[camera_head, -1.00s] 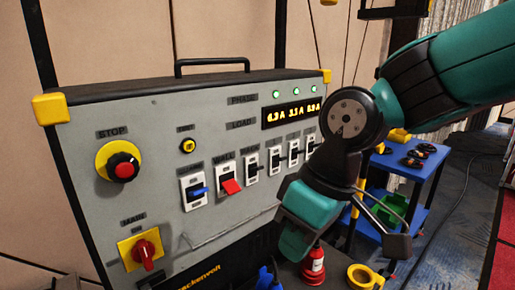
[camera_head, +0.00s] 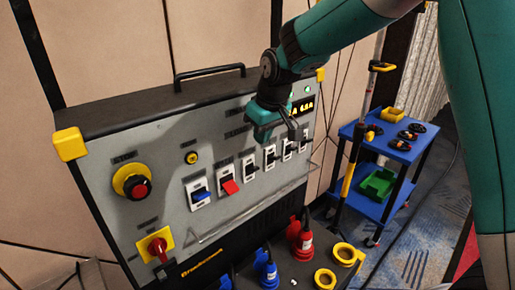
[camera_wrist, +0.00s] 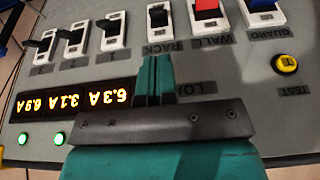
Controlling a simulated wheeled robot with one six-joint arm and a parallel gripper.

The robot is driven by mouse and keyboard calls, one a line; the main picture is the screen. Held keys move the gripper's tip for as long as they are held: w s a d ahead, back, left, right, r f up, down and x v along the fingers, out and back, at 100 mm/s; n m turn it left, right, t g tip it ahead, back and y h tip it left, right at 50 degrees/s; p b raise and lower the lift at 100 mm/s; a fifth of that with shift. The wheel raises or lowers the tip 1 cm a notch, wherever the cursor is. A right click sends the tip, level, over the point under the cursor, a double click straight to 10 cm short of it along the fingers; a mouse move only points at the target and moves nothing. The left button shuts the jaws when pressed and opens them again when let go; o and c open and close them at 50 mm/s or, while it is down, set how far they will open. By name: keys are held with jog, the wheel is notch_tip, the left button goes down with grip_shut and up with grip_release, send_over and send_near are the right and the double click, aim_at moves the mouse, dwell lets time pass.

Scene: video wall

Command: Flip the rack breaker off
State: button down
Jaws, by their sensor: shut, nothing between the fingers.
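The rack breaker (camera_head: 250,168) is a black lever in a white frame, third from the left in the row of switches on the grey panel (camera_head: 150,222). In the wrist view, where the lettering is upside down, the rack breaker (camera_wrist: 157,17) is at top centre by its RACK label (camera_wrist: 163,49). My gripper (camera_head: 262,135) is shut and empty in front of the panel, above the rack breaker in the picture. In the wrist view its fingertips (camera_wrist: 156,62) point at the rack breaker's frame and partly cover the LOAD label. Contact cannot be told.
The red wall breaker (camera_head: 229,187) and blue guard breaker (camera_head: 201,194) are left of the rack breaker. Several black breakers are to its right. Plugs and yellow tape rolls (camera_head: 325,279) lie below the panel. A blue cart (camera_head: 372,207) stands right.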

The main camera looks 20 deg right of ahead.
aim_at(254, 168)
jog(key=p+x, duration=0.3)
jog(key=x, duration=0.6)
jog(key=shift+f, duration=0.2)
jog(key=shift+a+f+b, duration=0.1)
jog(key=shift+f+b, duration=0.1)
jog(key=shift+b, duration=0.3)
jog(key=shift+s+d, duration=0.1)
jog(key=shift+d, duration=0.15)
jog(key=shift+b, duration=0.3)
